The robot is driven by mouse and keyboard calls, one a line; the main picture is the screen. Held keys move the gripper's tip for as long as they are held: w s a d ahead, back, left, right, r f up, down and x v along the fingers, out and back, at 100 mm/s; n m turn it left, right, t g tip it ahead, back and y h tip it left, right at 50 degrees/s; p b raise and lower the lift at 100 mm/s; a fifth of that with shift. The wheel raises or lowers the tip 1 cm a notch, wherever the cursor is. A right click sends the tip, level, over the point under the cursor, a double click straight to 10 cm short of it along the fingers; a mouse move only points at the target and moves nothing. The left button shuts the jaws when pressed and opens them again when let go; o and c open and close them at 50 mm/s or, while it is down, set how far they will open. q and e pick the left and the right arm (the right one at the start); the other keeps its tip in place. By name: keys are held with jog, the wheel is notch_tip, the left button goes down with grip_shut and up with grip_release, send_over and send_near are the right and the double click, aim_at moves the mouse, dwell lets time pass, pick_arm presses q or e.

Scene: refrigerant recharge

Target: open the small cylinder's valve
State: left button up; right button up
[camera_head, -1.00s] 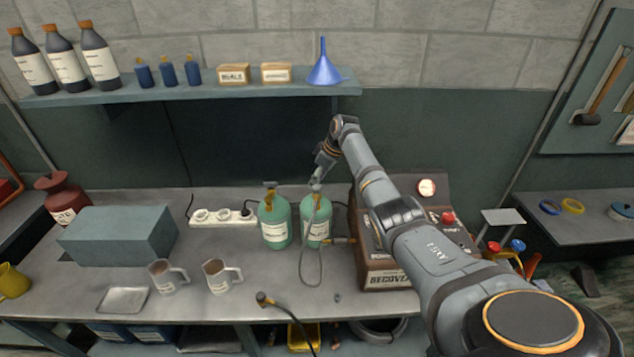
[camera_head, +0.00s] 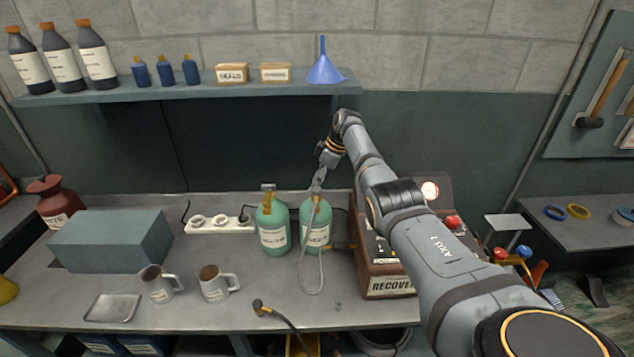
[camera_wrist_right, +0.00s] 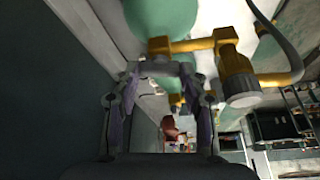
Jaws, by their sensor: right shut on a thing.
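Two green cylinders with white labels and brass valves stand side by side on the bench: the left one (camera_head: 273,238) and a slightly slimmer right one (camera_head: 315,236), which I take as the small one. My right gripper (camera_head: 318,182) reaches down to the top of the right cylinder and is shut on its valve, which it mostly hides. In the right wrist view, the gripper's fingers (camera_wrist_right: 160,72) meet a grey piece just below the brass valve fitting (camera_wrist_right: 185,45), with the green cylinder body (camera_wrist_right: 160,14) above. How far the valve is turned cannot be told. My left gripper is out of view.
A grey hose (camera_head: 304,280) loops down in front of the right cylinder. A brown recovery machine (camera_head: 388,287) stands close on the right. A white power strip (camera_head: 220,226) lies to the left, with two mugs (camera_head: 213,285) nearer the front. A shelf (camera_head: 210,90) hangs behind.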

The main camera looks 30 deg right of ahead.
jog(key=o, duration=1.1)
jog(key=shift+r, duration=0.1)
jog(key=shift+o, duration=0.2)
jog(key=v, duration=1.2)
